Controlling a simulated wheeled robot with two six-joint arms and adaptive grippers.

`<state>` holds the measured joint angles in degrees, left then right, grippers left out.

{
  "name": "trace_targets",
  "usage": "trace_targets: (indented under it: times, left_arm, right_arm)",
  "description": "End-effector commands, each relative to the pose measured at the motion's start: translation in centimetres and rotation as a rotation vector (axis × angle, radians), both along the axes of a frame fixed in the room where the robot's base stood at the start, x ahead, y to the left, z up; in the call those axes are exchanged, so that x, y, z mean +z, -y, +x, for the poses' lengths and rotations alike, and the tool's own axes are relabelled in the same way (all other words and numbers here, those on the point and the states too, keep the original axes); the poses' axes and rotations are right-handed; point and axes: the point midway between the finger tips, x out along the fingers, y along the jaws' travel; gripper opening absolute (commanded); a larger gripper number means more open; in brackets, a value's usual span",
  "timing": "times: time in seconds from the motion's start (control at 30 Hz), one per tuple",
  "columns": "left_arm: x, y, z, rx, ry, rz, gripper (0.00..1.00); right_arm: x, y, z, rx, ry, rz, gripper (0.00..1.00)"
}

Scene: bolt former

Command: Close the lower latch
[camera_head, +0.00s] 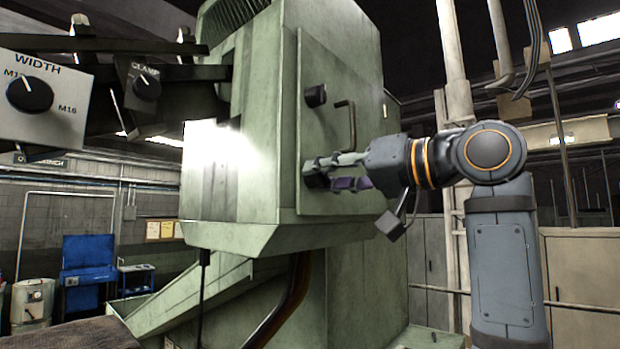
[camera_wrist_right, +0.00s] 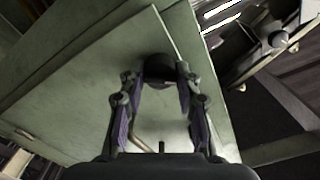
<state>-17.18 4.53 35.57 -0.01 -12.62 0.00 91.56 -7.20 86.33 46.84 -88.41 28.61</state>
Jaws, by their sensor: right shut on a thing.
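The green machine door (camera_head: 370,150) is a flat panel standing against the machine body. The lower latch, a dark round knob, shows in the right wrist view (camera_wrist_right: 158,70). My right gripper (camera_head: 318,176) reaches the lower left part of the door from the right, with its fingers around this latch. In the right wrist view my right gripper (camera_wrist_right: 158,78) has a fingertip on each side of the knob and is shut on it. The upper latch (camera_head: 315,96) is a similar dark knob higher on the door's left edge. My left gripper is not in view.
A bent door handle (camera_head: 347,122) stands out just above my right gripper. Control panels with a WIDTH dial (camera_head: 30,94) and a CLAMP dial (camera_head: 147,86) hang at the upper left. Pipes (camera_head: 455,60) rise behind my right arm.

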Motion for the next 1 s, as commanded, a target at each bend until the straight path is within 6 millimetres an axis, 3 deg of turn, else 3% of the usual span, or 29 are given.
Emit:
trace_targets:
  times: [0.13,0.33,0.5,1.0]
  left_arm:
    - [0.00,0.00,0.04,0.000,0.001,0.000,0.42]
    - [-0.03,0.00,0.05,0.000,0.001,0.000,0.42]
    - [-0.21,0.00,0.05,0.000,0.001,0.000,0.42]
    - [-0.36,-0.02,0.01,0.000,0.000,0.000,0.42]
  right_arm:
    - [0.00,0.01,0.02,0.000,0.000,0.000,0.00]
    - [-0.03,0.00,0.01,0.000,0.022,-0.016,0.00]
    - [-0.03,0.00,-0.01,0.000,0.214,-0.155,0.00]
    - [-0.02,0.00,0.02,0.000,0.539,-0.391,0.00]
